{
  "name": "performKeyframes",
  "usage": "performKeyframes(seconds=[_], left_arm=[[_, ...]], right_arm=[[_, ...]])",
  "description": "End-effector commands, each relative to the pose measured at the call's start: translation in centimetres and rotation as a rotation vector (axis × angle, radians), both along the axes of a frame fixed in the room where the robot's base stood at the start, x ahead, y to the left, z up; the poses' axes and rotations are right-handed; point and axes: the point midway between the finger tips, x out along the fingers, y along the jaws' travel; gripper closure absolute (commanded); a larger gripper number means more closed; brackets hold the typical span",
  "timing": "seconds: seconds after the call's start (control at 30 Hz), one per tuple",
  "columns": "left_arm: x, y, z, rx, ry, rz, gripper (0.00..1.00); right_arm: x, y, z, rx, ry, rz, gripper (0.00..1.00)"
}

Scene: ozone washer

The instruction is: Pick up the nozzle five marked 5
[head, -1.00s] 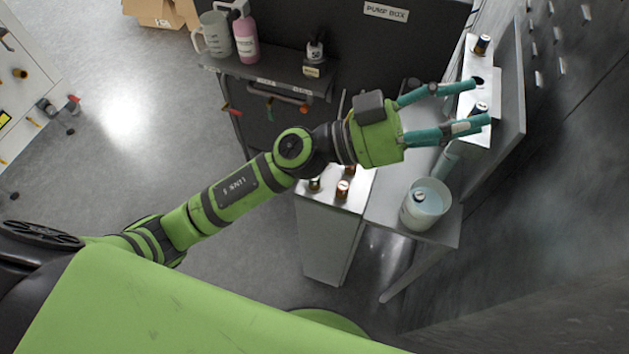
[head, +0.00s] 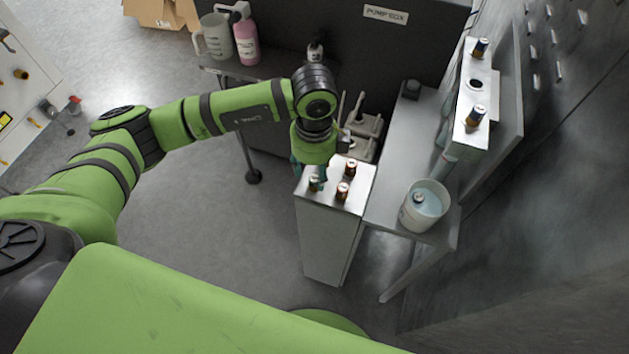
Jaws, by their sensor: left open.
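Several small nozzles with dark or copper tops are in view, but no number on them can be read, so I cannot tell which is marked 5. On the white stand are a nozzle (head: 315,185) at the left, one in front (head: 343,191) and one behind (head: 350,168). Two more, an upper nozzle (head: 480,47) and a lower nozzle (head: 475,116), stand on the raised rack at the right. My left gripper (head: 309,174) is open, pointing down over the stand's left edge, its teal fingers by the left nozzle. My right gripper is not in view.
The white stand (head: 330,232) adjoins a grey bench (head: 390,178). A bucket (head: 425,205) of bluish liquid holds another small nozzle. The raised rack (head: 466,142) has an empty hole between its nozzles. A dark shelf with a jug (head: 214,36) and pink bottle (head: 246,38) lies behind.

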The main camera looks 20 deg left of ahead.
Motion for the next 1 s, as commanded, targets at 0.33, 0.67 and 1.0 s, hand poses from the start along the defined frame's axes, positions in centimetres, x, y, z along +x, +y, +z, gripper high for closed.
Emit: performKeyframes(seconds=[0.33, 0.67, 1.0], left_arm=[[0.3, 0.0, -4.0, -0.004, 0.002, -0.004, 0.48], [0.3, 0.0, -4.1, -0.004, 0.001, -0.004, 0.96], [0.3, 0.0, -4.1, -0.004, 0.001, -0.003, 1.0]], right_arm=[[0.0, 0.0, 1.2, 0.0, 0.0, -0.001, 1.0], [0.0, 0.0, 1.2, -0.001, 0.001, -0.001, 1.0], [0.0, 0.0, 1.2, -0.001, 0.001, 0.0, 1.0]])
